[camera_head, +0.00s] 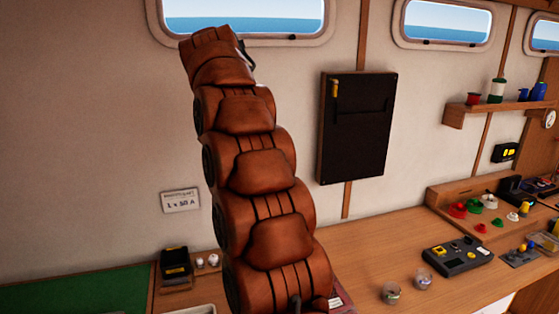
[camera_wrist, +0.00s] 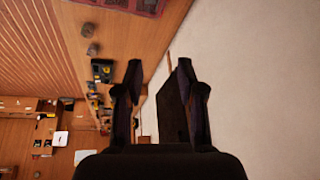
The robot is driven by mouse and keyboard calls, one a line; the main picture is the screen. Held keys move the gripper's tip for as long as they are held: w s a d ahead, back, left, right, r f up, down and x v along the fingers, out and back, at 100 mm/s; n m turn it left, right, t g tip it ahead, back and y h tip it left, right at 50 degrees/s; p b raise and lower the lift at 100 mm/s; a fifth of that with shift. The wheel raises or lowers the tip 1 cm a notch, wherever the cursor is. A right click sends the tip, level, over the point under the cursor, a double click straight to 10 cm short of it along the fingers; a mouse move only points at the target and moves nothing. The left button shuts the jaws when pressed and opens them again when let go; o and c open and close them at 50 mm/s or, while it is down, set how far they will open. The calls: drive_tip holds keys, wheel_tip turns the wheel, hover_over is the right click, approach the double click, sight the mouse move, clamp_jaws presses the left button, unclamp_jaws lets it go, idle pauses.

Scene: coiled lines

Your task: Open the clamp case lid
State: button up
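I cannot tell for certain which object is the clamp case. A dark grey box with yellow parts on top (camera_head: 457,257) lies on the wooden bench at right, and a small black box with a yellow marking (camera_head: 174,268) stands at the left of my arm. No raised lid can be made out on either. In the wrist view, my gripper (camera_wrist: 158,75) has its two dark fingers apart with nothing held between them. It is away from the bench objects, with wall and bench edge behind it. In the head view my brown arm rises in the middle and the fingers cannot be made out.
The wooden bench (camera_head: 395,270) carries two small cups (camera_head: 422,280) and, at right, coloured spools (camera_head: 474,206). A black panel (camera_head: 357,125) hangs on the wall below the windows. A shelf (camera_head: 490,110) sticks out at upper right. A green surface (camera_head: 80,293) lies at lower left.

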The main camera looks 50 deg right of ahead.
drive_tip(key=s+a+f+n+y, duration=0.1)
drive_tip(key=s+a+f+n, duration=0.4)
drive_tip(key=a, duration=0.4)
drive_tip(key=s+a+f+n+y, duration=0.1)
drive_tip(key=s+a+f+n, duration=0.4)
drive_tip(key=a, duration=0.4)
drive_tip(key=shift+a+f+n+b, duration=0.3)
drive_tip(key=shift+f+n+b, duration=0.1)
drive_tip(key=shift+n, duration=0.3)
drive_tip(key=shift+s, duration=0.1)
